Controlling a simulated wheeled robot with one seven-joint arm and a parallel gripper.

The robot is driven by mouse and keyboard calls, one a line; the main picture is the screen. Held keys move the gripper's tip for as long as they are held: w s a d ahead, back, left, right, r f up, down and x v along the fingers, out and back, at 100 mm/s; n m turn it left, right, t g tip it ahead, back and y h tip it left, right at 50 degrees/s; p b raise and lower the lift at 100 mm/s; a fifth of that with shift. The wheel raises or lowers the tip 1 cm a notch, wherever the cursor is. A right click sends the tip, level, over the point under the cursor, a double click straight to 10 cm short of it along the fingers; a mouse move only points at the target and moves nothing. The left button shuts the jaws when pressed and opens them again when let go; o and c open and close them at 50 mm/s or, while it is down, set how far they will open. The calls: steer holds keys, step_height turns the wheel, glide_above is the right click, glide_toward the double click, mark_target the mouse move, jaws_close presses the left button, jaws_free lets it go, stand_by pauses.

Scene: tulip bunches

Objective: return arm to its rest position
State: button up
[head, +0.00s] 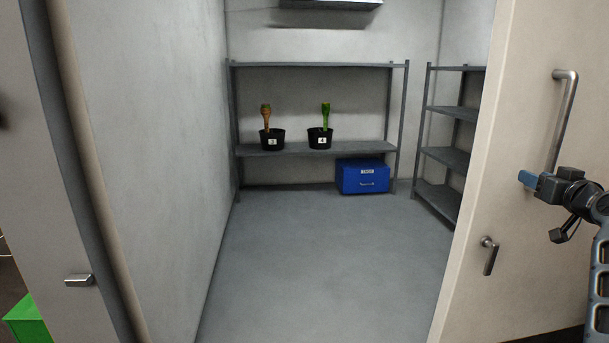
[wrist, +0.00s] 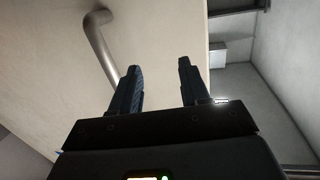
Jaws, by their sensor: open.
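My gripper (head: 528,179) is at the right of the head view, in front of the open cream door (head: 510,130). Its fingertips point left. In the wrist view my gripper (wrist: 157,72) has its two fingers apart with nothing between them. The door's long bar handle (head: 565,115) is just above the gripper in the head view.
A lever handle (head: 489,256) sits lower on the door. Through the doorway, a back shelf (head: 300,150) holds two black pots (head: 272,142) (head: 320,140) with bunches. A blue box (head: 362,178) lies below. A side rack (head: 447,157) stands right. The grey floor (head: 310,260) is clear.

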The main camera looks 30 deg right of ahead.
steer(key=a+f+y+p, duration=0.1)
steer(key=a+f, duration=1.3)
steer(key=a, duration=0.1)
steer(key=s+a+f+n+y+p, duration=0.1)
steer(key=s+a+f, duration=0.3)
steer(key=a, duration=0.5)
steer(key=s+a+f+n+y, duration=0.1)
steer(key=s+a+f, duration=0.3)
steer(key=a, duration=0.5)
steer(key=s+a+y, duration=0.1)
steer(key=s+a, duration=0.6)
steer(key=a, duration=0.1)
steer(key=s+a+r+n+y+p, duration=0.1)
steer(key=s+a+r+n+y, duration=0.1)
steer(key=s+a+r, duration=0.3)
steer(key=s+a+r+n+y+p, duration=0.1)
steer(key=s+a+r+n+y, duration=0.1)
steer(key=s+a, duration=0.6)
steer(key=s+r+y, duration=0.1)
steer(key=s+r, duration=0.1)
steer(key=s, duration=0.3)
steer(key=shift+s+a+r+n+p, duration=0.3)
steer(key=shift+r+n, duration=0.1)
steer(key=shift+d, duration=0.1)
